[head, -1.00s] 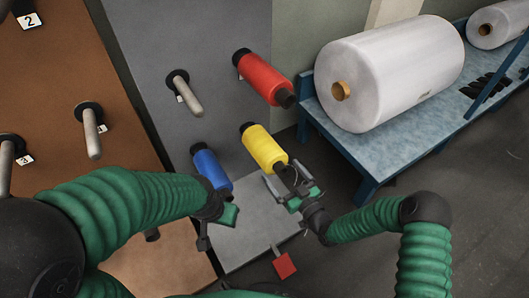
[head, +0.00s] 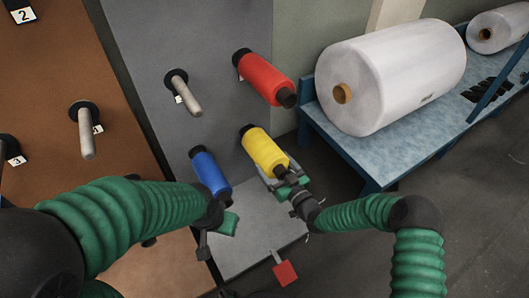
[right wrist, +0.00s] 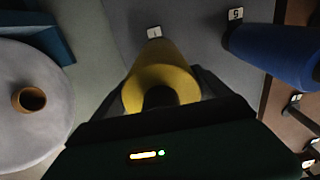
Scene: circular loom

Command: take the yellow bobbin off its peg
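The yellow bobbin (head: 264,150) sits on its peg on the grey panel, its black end sticking out toward me. My right gripper (head: 281,175) is at the bobbin's outer, lower end, with its fingers spread on either side. In the right wrist view, the yellow bobbin (right wrist: 162,72) lies between the two dark fingers, under a label reading 1. The fingers are very close to its sides; whether they touch cannot be told. My left gripper (head: 222,222) hangs below the blue bobbin, and its fingers are not clear.
A red bobbin (head: 264,78) is above the yellow one and a blue bobbin (head: 210,173) is to its lower left. An empty peg (head: 186,94) stands at upper left. A blue table (head: 360,150) with a large white roll (head: 392,78) is at right.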

